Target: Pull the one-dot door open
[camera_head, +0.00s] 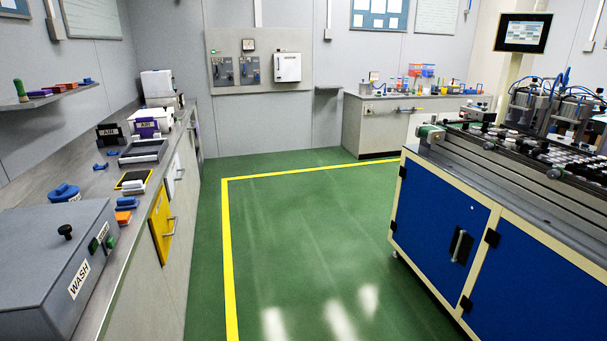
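A blue cabinet door (437,205) is on the front of the machine bench at the right. It looks shut, and a small pale spot (472,208) shows on it above a black-backed handle (461,246). I cannot tell whether that spot is the one-dot mark. A second blue door (535,285) is to its right, partly cut off by the frame. A yellow door (161,226) with a bar handle (171,227) is under the left counter. A white-fronted door (177,172) is farther along it. No dots are readable on these. My gripper is not in view.
The green floor (300,240) between the benches is clear, with a yellow line (228,250) along the left. A grey WASH box (60,265) stands on the left counter. A far bench (380,128) and a wall panel with a white box (287,67) are at the back.

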